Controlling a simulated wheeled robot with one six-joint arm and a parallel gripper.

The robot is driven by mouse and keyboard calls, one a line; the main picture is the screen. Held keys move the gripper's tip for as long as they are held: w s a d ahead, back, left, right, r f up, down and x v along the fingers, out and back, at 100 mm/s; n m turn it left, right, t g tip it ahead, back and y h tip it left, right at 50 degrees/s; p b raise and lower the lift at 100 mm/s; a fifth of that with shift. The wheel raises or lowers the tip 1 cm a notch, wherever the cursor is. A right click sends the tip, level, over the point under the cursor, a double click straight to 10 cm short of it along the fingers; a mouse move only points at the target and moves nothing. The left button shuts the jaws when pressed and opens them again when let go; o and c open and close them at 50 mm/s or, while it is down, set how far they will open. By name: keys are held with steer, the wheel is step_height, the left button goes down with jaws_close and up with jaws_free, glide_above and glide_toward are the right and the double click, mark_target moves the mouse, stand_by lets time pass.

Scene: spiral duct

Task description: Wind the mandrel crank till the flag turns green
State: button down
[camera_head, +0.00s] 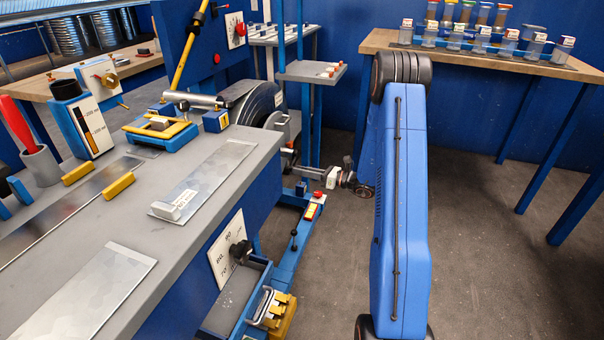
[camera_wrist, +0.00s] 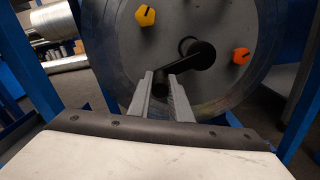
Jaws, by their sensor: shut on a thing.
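The mandrel's large grey disc (camera_wrist: 215,82) fills the upper wrist view, and part of it shows beside the bench in the head view (camera_head: 262,101). A black crank (camera_wrist: 198,57) runs from near the disc's middle down and left to its handle. My gripper (camera_wrist: 163,80) has its two grey fingers on either side of the handle end and is shut on it. In the head view my gripper (camera_head: 322,177) is small and reaches left to the mandrel, and the handle is hard to make out. I cannot pick out the flag with certainty, and I see no green flag.
A yellow knob (camera_wrist: 145,16) and an orange knob (camera_wrist: 241,56) sit on the disc. The grey workbench (camera_head: 125,215) with metal sheets stands left. A blue floor rail (camera_head: 290,245) with a red and yellow block runs below my gripper. Open floor lies right, before a jar table (camera_head: 480,56).

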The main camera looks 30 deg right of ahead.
steer(key=shift+s+r+m, duration=0.1)
steer(key=shift+r+m, duration=1.25)
steer(key=shift+m, duration=0.65)
steer(key=c, duration=1.6)
jaws_free()
steer(key=shift+c, duration=0.2)
steer(key=shift+s, duration=0.1)
steer(key=v, duration=1.7)
steer(key=shift+s+d, duration=0.1)
